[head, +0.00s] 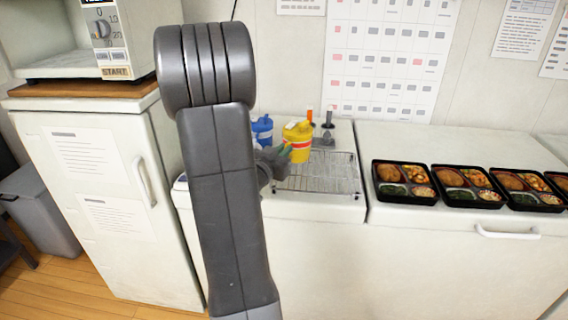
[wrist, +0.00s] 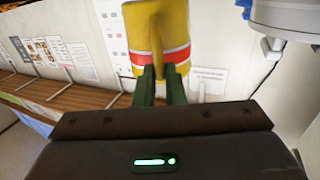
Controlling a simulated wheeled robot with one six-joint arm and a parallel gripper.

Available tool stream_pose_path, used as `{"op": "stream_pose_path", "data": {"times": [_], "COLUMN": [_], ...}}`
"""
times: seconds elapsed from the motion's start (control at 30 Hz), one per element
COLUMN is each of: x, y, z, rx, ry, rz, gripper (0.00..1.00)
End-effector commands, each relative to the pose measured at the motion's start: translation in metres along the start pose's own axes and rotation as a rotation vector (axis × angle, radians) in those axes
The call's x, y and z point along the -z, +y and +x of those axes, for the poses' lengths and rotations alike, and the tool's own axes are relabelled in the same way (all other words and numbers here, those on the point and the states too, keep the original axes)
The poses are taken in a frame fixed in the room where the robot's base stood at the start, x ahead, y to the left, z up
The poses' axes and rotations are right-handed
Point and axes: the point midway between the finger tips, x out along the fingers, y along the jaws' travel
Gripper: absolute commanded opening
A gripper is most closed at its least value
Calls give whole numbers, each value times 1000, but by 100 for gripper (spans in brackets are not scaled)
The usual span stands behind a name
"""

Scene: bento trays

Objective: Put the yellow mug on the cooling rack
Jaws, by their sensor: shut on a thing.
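The yellow mug (head: 298,130) has a red and white band. My gripper (head: 286,149) is shut on it, and in the wrist view my gripper's green fingers (wrist: 160,76) pinch the mug (wrist: 158,28) near its band. In the head view the mug shows over the back left part of the cooling rack (head: 325,178), a wire grid on the white counter. The mug looks held up; its height above the rack is hard to tell. My arm hides the counter to the left of the rack.
A blue mug (head: 262,130) stands behind and left of the yellow mug. An orange-topped item (head: 309,116) and a dark item (head: 328,121) stand behind the rack. Several bento trays (head: 405,182) line the counter to the right. The rack's visible grid looks empty.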

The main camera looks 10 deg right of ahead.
Motion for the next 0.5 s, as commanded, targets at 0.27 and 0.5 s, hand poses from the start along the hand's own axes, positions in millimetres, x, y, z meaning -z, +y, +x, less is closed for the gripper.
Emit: {"op": "stream_pose_path", "data": {"times": [0.27, 0.5], "x": [-28, -35], "y": [0, 0], "z": [0, 0], "rx": [1, 1], "ry": [1, 4], "rz": [-3, 1], "gripper": [0, 0]}}
